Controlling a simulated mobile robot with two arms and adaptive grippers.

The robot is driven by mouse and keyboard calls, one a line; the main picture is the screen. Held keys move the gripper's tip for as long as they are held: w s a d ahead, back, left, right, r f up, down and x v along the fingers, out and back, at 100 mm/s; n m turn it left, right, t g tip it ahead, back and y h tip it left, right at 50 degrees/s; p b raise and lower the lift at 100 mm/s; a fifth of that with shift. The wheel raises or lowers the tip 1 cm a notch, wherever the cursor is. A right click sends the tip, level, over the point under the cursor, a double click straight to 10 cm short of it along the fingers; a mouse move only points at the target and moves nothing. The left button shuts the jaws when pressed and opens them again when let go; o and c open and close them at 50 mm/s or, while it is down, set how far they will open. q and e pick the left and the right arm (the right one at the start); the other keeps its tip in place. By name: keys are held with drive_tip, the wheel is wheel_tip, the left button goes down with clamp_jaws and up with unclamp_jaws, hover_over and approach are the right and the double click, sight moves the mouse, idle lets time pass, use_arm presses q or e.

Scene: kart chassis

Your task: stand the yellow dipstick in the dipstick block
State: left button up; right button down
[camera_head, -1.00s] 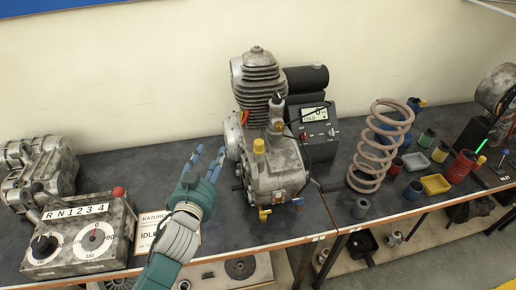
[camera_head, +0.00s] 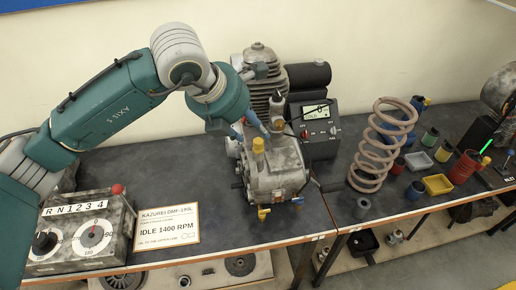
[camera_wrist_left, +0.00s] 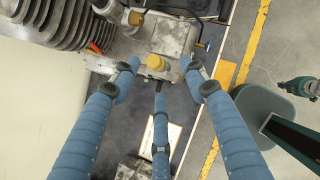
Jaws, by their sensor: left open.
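The yellow dipstick shows as a yellow cap (camera_head: 258,145) standing up on top of the grey engine (camera_head: 275,172); its lower part is hidden in the engine. My left gripper (camera_head: 250,127) is open just above and behind the cap in the head view. In the left wrist view the cap (camera_wrist_left: 155,63) lies between the spread blue fingertips, apparently without contact. I cannot tell for certain which item is the dipstick block. My right gripper is not in view.
The finned cylinder (camera_head: 262,75) and the meter box (camera_head: 315,130) stand close to my left gripper. A selector box (camera_head: 75,235) and idle card (camera_head: 166,225) are at left.

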sight(258, 141)
use_arm(q)
drive_tip(key=p+x, duration=0.2)
drive_tip(key=x, duration=0.1)
drive_tip(key=a+p+x, duration=0.1)
drive_tip(key=p+x, duration=0.1)
drive_tip(key=x, duration=0.1)
drive_tip(key=p+x, duration=0.2)
drive_tip(key=x, duration=0.2)
drive_tip(key=shift+w+a+f, duration=0.15)
drive_tip(key=shift+w+a, duration=0.2)
drive_tip(key=shift+a, duration=0.05)
drive_tip(key=shift+w+f, duration=0.15)
drive_tip(key=shift+f, duration=0.1)
drive_tip(key=c, duration=1.1)
